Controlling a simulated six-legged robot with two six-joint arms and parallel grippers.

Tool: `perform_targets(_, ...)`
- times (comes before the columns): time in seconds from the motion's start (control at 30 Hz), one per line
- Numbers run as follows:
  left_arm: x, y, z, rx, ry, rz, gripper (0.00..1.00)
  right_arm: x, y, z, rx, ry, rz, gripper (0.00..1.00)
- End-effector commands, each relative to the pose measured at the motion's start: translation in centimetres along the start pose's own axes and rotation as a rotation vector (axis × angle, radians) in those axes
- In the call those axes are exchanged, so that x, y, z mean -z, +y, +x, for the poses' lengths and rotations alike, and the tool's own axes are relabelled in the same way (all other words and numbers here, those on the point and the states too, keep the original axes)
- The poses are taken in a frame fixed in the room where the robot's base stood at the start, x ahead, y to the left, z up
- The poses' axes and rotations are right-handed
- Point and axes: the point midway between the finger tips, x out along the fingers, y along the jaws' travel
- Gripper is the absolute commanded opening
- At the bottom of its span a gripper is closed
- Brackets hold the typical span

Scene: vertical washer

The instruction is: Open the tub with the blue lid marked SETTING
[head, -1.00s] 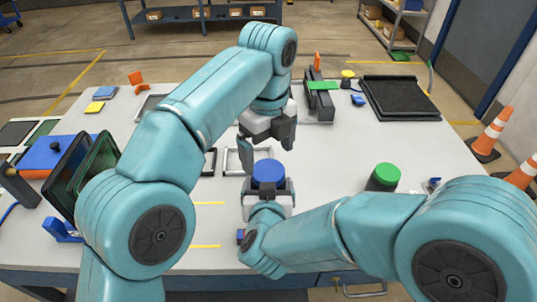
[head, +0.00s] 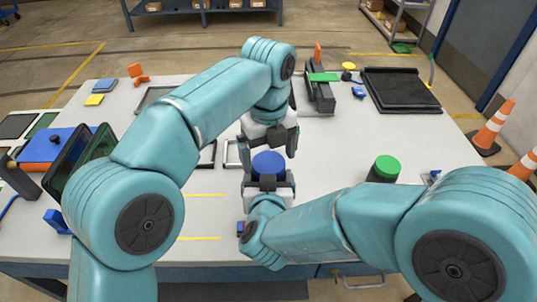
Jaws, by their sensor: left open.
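The tub with the blue lid (head: 268,163) stands upright near the middle of the table, with its lid on. Its body is mostly hidden behind my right gripper, and I cannot read any marking. My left gripper (head: 268,149) is open and points down just above and behind the blue lid, with a finger to each side. My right gripper (head: 268,184) is low at the tub's near side. Its fingers seem to reach along both sides of the tub, but I cannot tell whether they grip it.
A second tub with a green lid (head: 387,167) stands to the right. A black tray (head: 399,90) lies at the back right, beside a dark fixture with a green bar (head: 323,77). A blue box (head: 45,147) and dark panels are at the left.

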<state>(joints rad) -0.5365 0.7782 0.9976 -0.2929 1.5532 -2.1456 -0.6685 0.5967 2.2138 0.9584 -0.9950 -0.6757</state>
Motion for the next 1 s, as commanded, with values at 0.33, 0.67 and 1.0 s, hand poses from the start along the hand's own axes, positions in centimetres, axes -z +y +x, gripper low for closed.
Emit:
perform_targets(0.33,-0.01,0.04,0.85,0.001,0.0,-0.001,0.96,0.06,0.0,-0.01,0.0,0.001,0.0,0.01)
perform_targets(0.67,0.0,0.03,0.84,0.001,0.0,-0.001,0.37,0.06,0.0,-0.01,0.0,0.001,0.0,0.01)
perform_targets(1.0,-0.01,0.01,0.82,0.001,0.0,-0.279,0.37,0.06,-0.01,-0.01,0.0,0.001,0.0,0.01)
